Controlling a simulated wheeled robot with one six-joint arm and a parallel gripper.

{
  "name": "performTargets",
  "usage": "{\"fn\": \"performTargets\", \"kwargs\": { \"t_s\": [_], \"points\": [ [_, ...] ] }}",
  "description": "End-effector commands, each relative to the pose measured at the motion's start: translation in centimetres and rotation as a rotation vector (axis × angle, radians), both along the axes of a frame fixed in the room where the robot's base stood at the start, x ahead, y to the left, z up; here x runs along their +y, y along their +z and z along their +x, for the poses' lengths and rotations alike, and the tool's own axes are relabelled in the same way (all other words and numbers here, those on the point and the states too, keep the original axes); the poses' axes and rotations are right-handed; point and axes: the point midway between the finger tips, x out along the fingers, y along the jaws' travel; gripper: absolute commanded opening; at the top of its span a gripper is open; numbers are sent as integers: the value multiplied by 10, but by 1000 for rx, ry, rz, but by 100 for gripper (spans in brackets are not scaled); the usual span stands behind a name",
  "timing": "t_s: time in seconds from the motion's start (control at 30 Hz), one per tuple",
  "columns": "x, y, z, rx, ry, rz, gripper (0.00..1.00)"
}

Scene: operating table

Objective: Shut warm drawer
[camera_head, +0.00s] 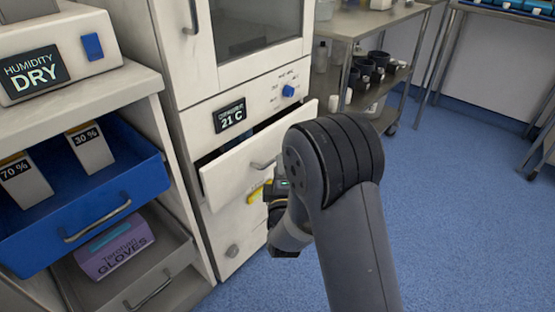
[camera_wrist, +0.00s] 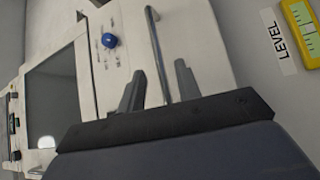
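The warm drawer (camera_head: 240,165) is a white drawer under the panel that reads 21 C, and it stands pulled out from the cabinet. Its metal bar handle (camera_head: 263,165) is on the front. In the wrist view the drawer front (camera_wrist: 205,45) appears turned on its side, with the handle (camera_wrist: 153,35) running between my two fingers. My gripper (camera_wrist: 160,68) is open, one finger on each side of the bar. I cannot tell whether either finger touches it. In the head view my arm hides most of the gripper, which is close to the drawer front.
The 21 C display (camera_head: 230,116) and a blue knob (camera_head: 289,91) are above the drawer. A yellow level gauge (camera_wrist: 303,32) is on the cabinet below it. An open blue drawer (camera_head: 130,195) is at left. A steel cart (camera_head: 365,22) stands behind; blue floor (camera_head: 470,220) is clear at right.

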Motion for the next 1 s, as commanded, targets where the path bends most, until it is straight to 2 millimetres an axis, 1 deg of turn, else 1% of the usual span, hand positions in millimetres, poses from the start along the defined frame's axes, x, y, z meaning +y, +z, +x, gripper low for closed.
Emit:
{"fn": "performTargets", "kwargs": {
  "t_s": [0.03, 0.1, 0.2, 0.3, 0.47, 0.67, 1.0],
  "points": [
    [1, 0, 10, -3, -1, 2, 32],
    [2, 2, 21, -3, -1, 2, 32],
    [4, 3, 33, -2, -1, 2, 32],
    [5, 5, 42, -1, 0, 1, 32],
    [5, 6, 47, 2, 0, 1, 32],
    [5, 6, 47, 2, 0, 1, 32],
    [5, 6, 47, 2, 1, 2, 5]
  ]
}}
